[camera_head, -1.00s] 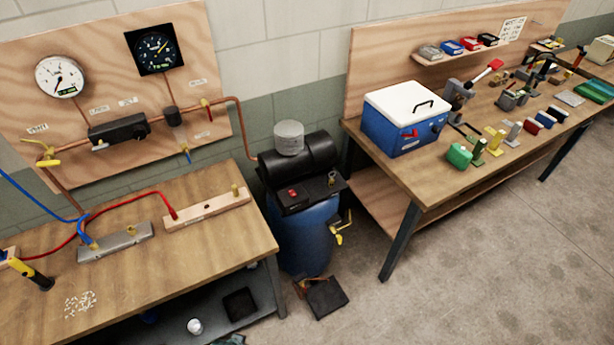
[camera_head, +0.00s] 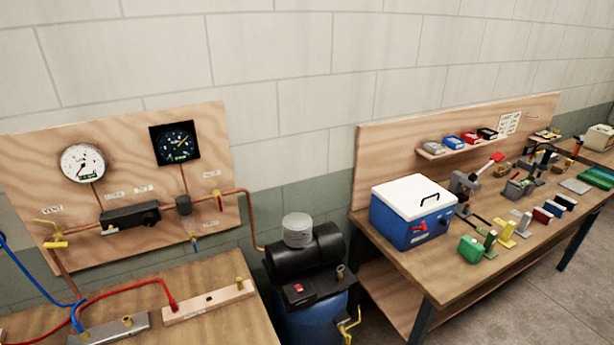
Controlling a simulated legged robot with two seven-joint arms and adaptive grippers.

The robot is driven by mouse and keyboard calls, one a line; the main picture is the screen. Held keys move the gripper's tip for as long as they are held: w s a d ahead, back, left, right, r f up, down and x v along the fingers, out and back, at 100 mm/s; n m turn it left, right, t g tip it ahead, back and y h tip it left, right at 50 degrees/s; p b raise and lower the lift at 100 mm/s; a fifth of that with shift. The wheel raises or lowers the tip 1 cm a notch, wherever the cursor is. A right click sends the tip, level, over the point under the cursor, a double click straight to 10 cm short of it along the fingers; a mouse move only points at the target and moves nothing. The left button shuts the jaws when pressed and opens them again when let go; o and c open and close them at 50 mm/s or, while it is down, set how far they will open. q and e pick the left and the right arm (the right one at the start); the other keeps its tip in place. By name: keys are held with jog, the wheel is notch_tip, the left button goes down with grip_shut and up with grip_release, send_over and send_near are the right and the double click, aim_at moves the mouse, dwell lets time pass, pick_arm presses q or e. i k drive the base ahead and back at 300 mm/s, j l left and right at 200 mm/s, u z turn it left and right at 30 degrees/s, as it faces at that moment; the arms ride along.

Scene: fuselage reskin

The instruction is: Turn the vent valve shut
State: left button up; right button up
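The vent valve (camera_head: 57,244) has a yellow handle and sits at the lower left of the plywood panel, under a small label that reads VENT. It joins the copper pipe that runs along the panel. Its exact handle angle is too small to tell. A white dial gauge (camera_head: 83,163) and a black dial gauge (camera_head: 175,143) are mounted above the pipe. Neither of my grippers is in view.
A wooden bench (camera_head: 215,322) stands below the panel, with a grey block (camera_head: 110,330), a wooden block (camera_head: 209,302) and red and blue hoses. A compressor (camera_head: 304,258) stands between it and a second bench (camera_head: 432,283) carrying a blue cooler (camera_head: 411,217) and several tools.

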aim_at(56, 244)
jog(key=u, duration=1.85)
